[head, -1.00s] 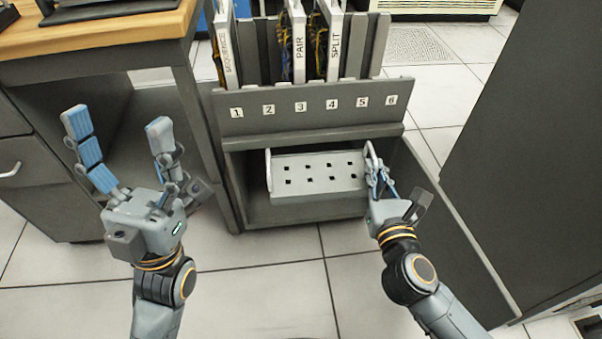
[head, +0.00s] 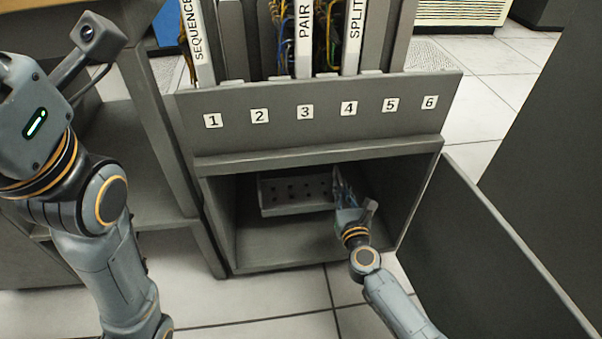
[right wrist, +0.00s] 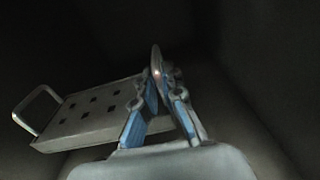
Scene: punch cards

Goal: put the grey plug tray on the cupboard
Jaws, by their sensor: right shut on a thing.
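The grey plug tray (head: 284,210), with rows of dark square holes and an upright handle at each end, is inside the open compartment of the grey cupboard (head: 320,151). My right gripper (head: 343,188) reaches in and is shut on the tray's right handle. The right wrist view shows the blue fingers (right wrist: 160,88) closed around that handle, with the tray (right wrist: 98,118) tilted in the picture and its other handle free. I cannot tell whether the tray touches the compartment floor. My left gripper's body shows at the left edge, but its fingers are out of view.
The cupboard door (head: 490,255) stands open on the right. Above the compartment is a panel numbered 1 to 6 (head: 320,112), with upright labelled boards (head: 303,40) behind it. A wooden-topped desk stands at the left. The compartment floor in front of the tray is clear.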

